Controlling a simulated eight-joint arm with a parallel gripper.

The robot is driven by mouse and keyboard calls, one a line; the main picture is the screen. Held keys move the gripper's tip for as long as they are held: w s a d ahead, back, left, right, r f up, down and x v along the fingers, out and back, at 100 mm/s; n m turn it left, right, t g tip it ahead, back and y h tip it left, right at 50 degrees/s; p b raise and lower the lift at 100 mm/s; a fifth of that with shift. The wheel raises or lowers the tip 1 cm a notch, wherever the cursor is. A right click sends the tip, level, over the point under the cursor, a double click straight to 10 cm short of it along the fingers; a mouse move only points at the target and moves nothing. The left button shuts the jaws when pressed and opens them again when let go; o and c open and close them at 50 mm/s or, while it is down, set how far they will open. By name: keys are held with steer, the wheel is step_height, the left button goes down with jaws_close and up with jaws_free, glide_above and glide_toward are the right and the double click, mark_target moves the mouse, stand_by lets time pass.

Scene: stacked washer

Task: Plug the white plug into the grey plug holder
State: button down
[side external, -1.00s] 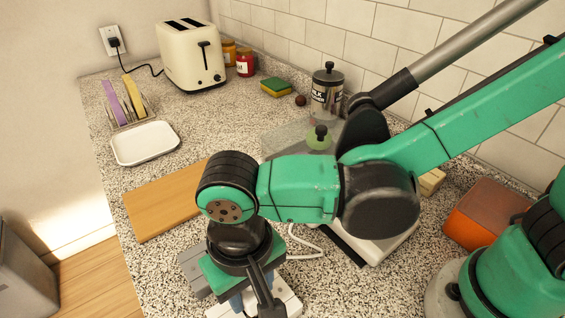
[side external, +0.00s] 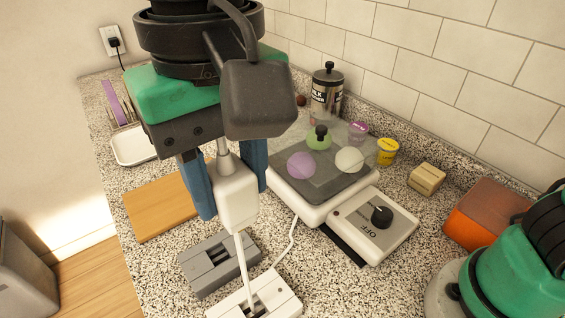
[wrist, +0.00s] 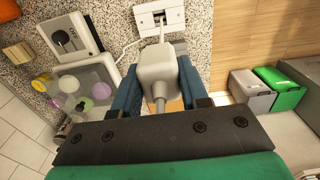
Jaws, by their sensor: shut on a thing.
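My gripper (side external: 230,188) has blue fingers shut on the white plug (side external: 237,200), held up above the counter. In the wrist view, the plug (wrist: 158,75) sits between the blue fingers. A straight thin white piece runs from the plug's lower end down to a white slotted block (side external: 284,302); I cannot tell whether it is a cord or part of the plug. The grey plug holder (side external: 208,280), a grey block with dark slots, lies on the counter beside the white block, below the plug and apart from it.
A hot-plate-like appliance (side external: 310,205) with coloured round things on it stands right of the plug, with a dial box (side external: 395,235) in front. A wooden board (side external: 150,210) lies left. A thin white cable (side external: 292,240) crosses the counter. An orange container (side external: 485,215) is at right.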

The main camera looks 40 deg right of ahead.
mark_target(221, 167)
steer(key=shift+r, duration=2.15)
steer(key=shift+w+a+f+n, duration=0.1)
steer(key=shift+w+f+n, duration=0.1)
steer(key=shift+n, duration=0.3)
steer(key=shift+w+f+n, duration=1.6)
steer(key=shift+f+n, duration=2)
steer(key=shift+n, duration=2.25)
steer(key=shift+w+f+n, duration=1.6)
steer(key=shift+f+n, duration=2.05)
steer(key=shift+n, duration=2.15)
steer(key=shift+w+f+n, duration=1.6)
steer(key=shift+f+n, duration=2)
steer(key=shift+n, duration=2.25)
steer(key=shift+f, duration=1.4)
